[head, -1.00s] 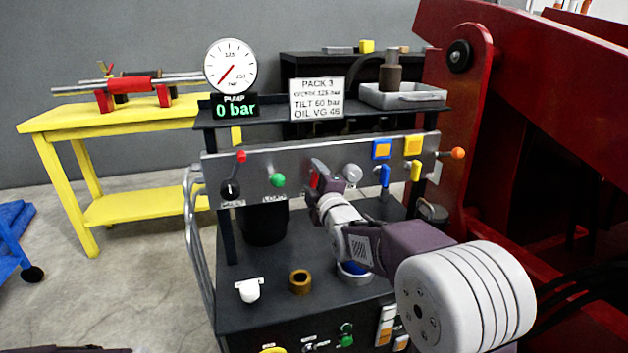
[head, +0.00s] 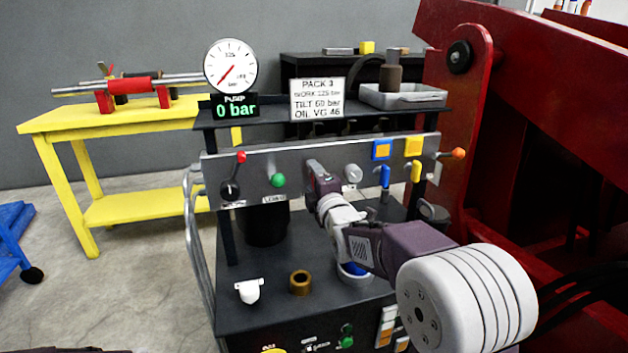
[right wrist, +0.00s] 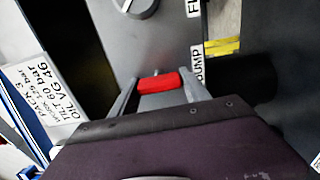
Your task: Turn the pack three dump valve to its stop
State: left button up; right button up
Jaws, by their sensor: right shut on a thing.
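A red valve handle (right wrist: 159,83) sits between the two fingers of my right gripper (right wrist: 158,90) in the right wrist view, against the grey panel face. A partly covered label (right wrist: 197,64) reading like "PUMP" or "DUMP" is beside it. In the head view my right gripper (head: 314,172) is at the middle of the valve panel (head: 240,164), shut on the red handle, which it hides there. How far the handle is turned cannot be told. My left gripper does not show.
A red-tipped lever (head: 241,157), a green knob (head: 278,180) and a grey round knob (head: 352,173) flank the gripper. Blue (head: 385,176) and yellow (head: 415,171) handles are right. The gauge (head: 230,66) display reads 0 bar. A large red frame (head: 540,60) stands right.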

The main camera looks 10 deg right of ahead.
jog(key=o, duration=1.4)
jog(key=s+p, duration=0.3)
jog(key=s, duration=0.6)
jog(key=shift+s+d, duration=0.1)
jog(key=shift+d, duration=0.05)
